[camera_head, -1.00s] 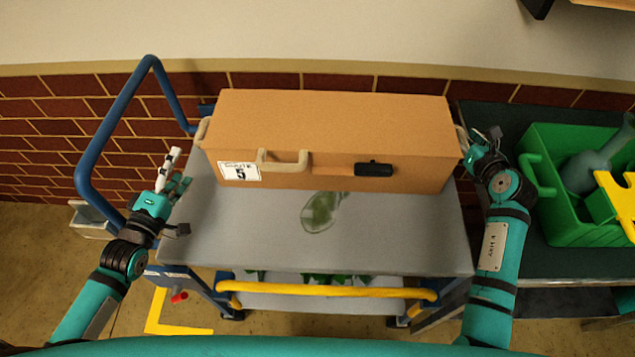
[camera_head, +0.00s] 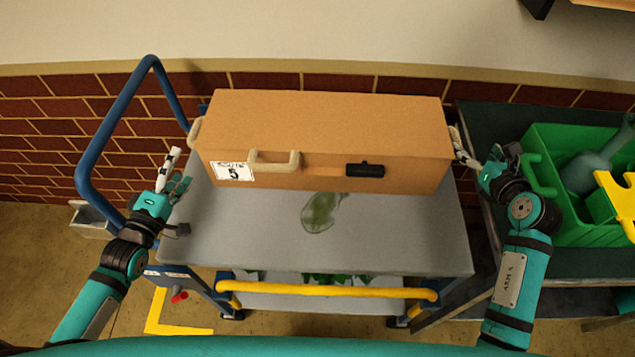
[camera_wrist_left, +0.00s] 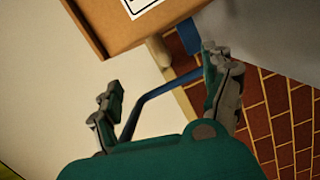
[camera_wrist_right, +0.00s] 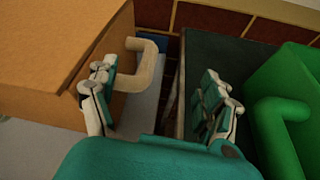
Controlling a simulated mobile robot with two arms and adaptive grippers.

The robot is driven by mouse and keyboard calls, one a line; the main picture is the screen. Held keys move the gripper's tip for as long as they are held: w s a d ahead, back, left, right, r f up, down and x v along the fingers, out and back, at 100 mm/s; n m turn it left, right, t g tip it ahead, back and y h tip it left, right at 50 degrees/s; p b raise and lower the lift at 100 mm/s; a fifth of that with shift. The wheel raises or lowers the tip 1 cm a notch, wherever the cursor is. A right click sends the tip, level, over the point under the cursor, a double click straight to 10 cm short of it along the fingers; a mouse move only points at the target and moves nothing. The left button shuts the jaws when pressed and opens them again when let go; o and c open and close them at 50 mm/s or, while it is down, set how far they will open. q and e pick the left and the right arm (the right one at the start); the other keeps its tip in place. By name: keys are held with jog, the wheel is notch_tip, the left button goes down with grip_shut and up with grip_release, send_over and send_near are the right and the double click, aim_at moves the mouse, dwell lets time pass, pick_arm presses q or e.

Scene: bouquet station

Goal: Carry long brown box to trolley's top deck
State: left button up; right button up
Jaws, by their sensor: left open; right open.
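The long brown box (camera_head: 330,125) rests on the trolley's grey top deck (camera_head: 400,240), along its back part. It has a label with a 5, a front handle (camera_head: 274,161) and an end handle on each side. My left gripper (camera_head: 172,180) is open and empty, left of the box and apart from it. My right gripper (camera_head: 478,160) is open at the box's right end, close to the right end handle (camera_wrist_right: 146,65). In the right wrist view the left finger overlaps that end of the box; whether it touches I cannot tell.
The trolley has a blue push handle (camera_head: 113,120) at left and a yellow front bar (camera_head: 330,291). A green crate (camera_head: 560,215) stands on a dark table (camera_head: 490,115) at right.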

jog(key=v, duration=0.5)
jog(key=shift+s, duration=0.1)
dwell(0.3)
